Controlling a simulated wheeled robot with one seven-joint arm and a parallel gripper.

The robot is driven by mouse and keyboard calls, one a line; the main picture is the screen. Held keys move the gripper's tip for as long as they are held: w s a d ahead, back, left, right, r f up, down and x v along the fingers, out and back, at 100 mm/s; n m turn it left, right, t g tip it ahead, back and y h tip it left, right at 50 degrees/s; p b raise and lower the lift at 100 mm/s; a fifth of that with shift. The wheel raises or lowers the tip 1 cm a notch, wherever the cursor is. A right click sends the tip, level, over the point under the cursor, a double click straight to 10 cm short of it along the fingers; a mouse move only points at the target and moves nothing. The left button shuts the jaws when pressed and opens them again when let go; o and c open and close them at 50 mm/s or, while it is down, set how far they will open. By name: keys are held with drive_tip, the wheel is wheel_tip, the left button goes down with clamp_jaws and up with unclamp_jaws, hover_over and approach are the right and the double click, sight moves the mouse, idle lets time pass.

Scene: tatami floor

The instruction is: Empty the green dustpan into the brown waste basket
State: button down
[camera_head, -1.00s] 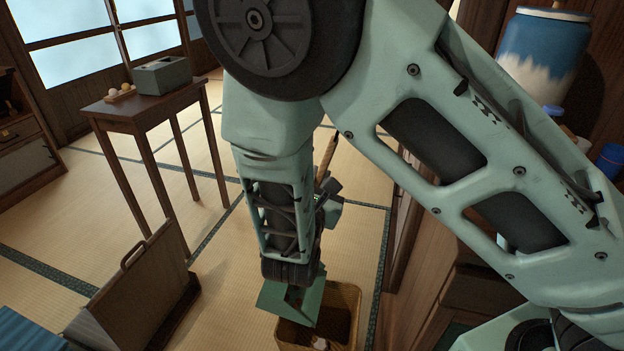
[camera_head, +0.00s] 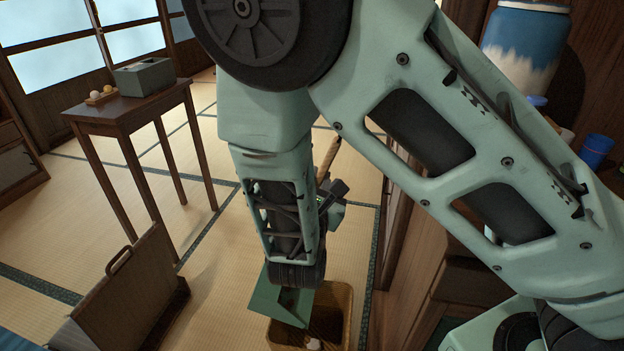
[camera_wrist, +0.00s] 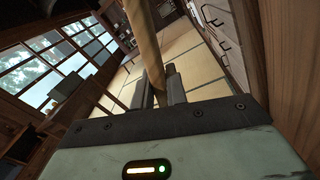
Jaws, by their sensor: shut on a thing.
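My gripper (camera_head: 328,197) is shut on this handle, and my arm partly hides the grip. In the wrist view the handle (camera_wrist: 146,45) runs between the two dark fingers of my gripper (camera_wrist: 160,88). The basket stands on the tatami floor, and a small pale item (camera_head: 313,344) shows inside it. I cannot tell whether anything is still in the pan.
A dark wooden table (camera_head: 125,108) with a grey box (camera_head: 157,75) and a small tray of balls (camera_head: 101,95) stands at the left. A brown folding case (camera_head: 120,290) is at lower left. Wooden cabinets (camera_head: 430,255) stand close on the right. Open tatami lies between.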

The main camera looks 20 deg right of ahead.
drive_tip(key=s+d+f+m+b, duration=0.1)
drive_tip(key=s+d+f+b, duration=0.1)
drive_tip(key=d, duration=0.3)
drive_tip(key=shift+s+d+m+b, duration=0.15)
drive_tip(key=shift+s+m+b, duration=0.15)
drive_tip(key=shift+s+b, duration=0.45)
drive_tip(key=shift+w, duration=0.1)
drive_tip(key=shift+d+r+p, duration=0.1)
drive_tip(key=shift+d+p, duration=0.15)
drive_tip(key=shift+p, duration=0.65)
idle(0.7)
drive_tip(key=shift+s+d+f+m+p, duration=0.25)
drive_tip(key=shift+s+d+p, duration=0.35)
drive_tip(key=shift+p, duration=1.25)
drive_tip(key=s+d+f+m+p, duration=0.2)
drive_tip(key=s+d+p, duration=0.1)
drive_tip(key=d+p, duration=0.1)
drive_tip(key=shift+d, duration=0.7)
drive_tip(key=shift+r+p, duration=0.1)
drive_tip(key=shift+p, duration=0.2)
idle(1.2)
